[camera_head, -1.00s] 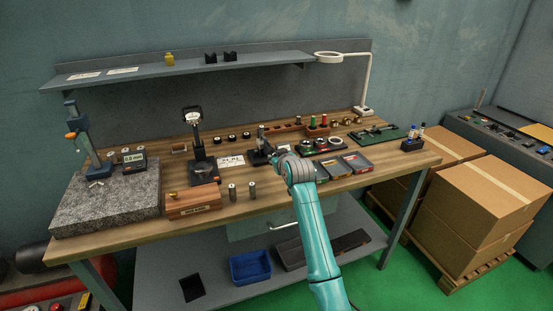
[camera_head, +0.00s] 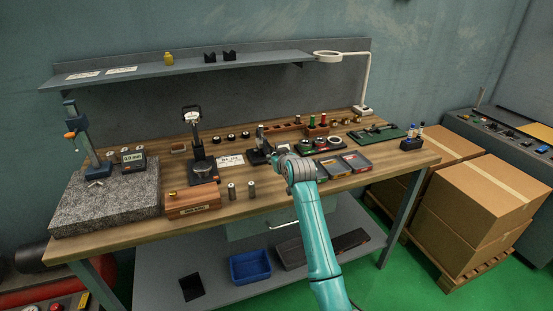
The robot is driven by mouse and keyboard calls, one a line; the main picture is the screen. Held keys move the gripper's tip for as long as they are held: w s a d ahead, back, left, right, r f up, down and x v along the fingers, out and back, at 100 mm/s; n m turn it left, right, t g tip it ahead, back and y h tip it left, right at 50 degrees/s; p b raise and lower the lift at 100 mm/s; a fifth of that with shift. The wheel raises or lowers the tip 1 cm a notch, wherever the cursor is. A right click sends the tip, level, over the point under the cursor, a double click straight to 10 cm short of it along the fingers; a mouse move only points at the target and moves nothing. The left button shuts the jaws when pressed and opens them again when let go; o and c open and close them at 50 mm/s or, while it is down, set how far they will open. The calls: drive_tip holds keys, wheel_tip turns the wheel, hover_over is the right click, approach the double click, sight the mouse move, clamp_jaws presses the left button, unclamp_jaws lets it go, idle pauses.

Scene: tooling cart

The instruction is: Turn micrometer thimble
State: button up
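What looks like the micrometer in its dark stand (camera_head: 262,142) is near the middle of the wooden bench, upright and small in this view. My gripper (camera_head: 273,158) is right beside it, at its lower right, at the end of my teal and grey arm. The gripper and wrist overlap the right side of the stand. The thimble is hidden or too small to make out. I cannot tell whether the fingers touch it or how far apart they are.
A wooden box (camera_head: 192,203) and two small metal cylinders (camera_head: 252,189) are at the front. Shallow trays (camera_head: 355,162) lie to the right. A grey shelf (camera_head: 190,66) runs above.

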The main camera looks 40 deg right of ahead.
drive_tip(key=v, duration=1.2)
